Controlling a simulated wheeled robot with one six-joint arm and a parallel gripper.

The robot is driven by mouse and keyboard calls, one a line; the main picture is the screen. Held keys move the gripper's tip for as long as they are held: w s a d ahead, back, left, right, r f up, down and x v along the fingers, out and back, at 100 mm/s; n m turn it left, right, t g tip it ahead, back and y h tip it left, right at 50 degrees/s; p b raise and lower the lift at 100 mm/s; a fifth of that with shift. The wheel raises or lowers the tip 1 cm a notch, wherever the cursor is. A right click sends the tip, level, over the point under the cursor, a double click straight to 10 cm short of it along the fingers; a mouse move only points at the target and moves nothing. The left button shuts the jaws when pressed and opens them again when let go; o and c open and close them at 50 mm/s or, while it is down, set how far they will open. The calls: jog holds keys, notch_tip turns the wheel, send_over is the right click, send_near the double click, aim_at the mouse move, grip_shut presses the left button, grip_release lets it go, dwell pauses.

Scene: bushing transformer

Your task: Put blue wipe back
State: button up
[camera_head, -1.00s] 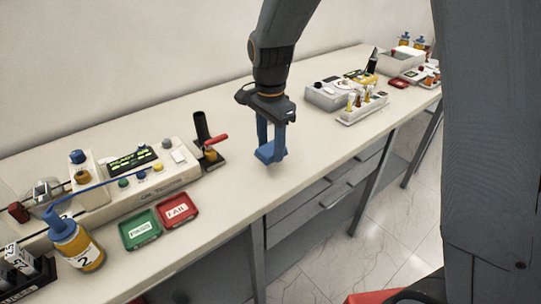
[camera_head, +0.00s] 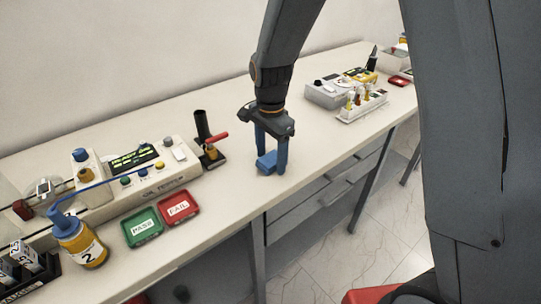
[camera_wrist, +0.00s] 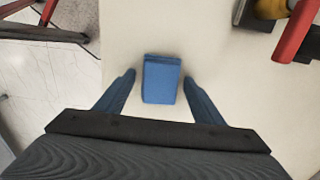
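The blue wipe (camera_head: 266,161) is a small folded blue block on the pale bench top, right of the black stand. In the wrist view the wipe (camera_wrist: 161,78) lies between my two blue fingers, with a narrow strip of bench showing on each side. My gripper (camera_head: 270,170) points down with its fingertips low at the bench, one on either side of the wipe. In the wrist view my gripper (camera_wrist: 160,77) is open and does not visibly touch it.
A black stand with a red-handled tool (camera_head: 210,150) is close on the left. A green PASS tray (camera_head: 142,228) and red FAIL tray (camera_head: 179,208) lie nearer. A white rack of small bottles (camera_head: 362,105) stands to the right. The bench's front edge is close by.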

aim_at(271, 159)
notch_tip(271, 159, up, 11)
jog(key=b, duration=0.3)
jog(key=s+d+f+n, duration=0.4)
jog(key=s+d+n, duration=0.1)
jog(key=s+d, duration=0.2)
jog(key=s+d+f+n+t, duration=0.1)
jog(key=s+d+f+n, duration=0.3)
jog(key=s+d+n, duration=0.2)
jog(key=shift+s+d+f, duration=0.4)
jog(key=shift+s+d, duration=0.55)
jog(key=shift+s, duration=0.15)
